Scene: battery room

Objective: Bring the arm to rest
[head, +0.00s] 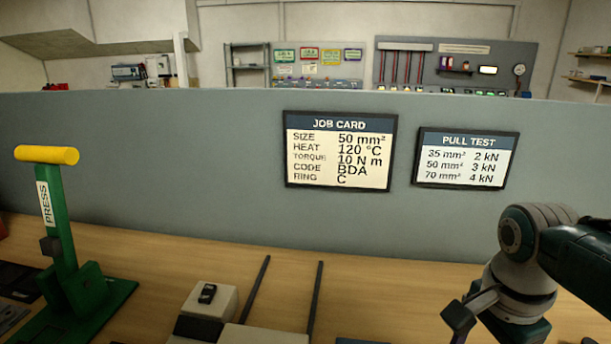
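My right arm (520,255) comes in from the right edge and bends downward over the front right of the bench. A dark angled piece at its lower left, perhaps part of my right gripper (462,315), shows near the bottom edge. I cannot make out two fingertips or whether they hold anything. My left arm and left gripper are out of view.
A green press (62,240) with a yellow handle stands at the left of the wooden bench (390,285). A pale block device (212,298) and two dark rods stand at front centre. A grey panel (180,160) with a job card (340,150) and pull test card (466,158) closes the back.

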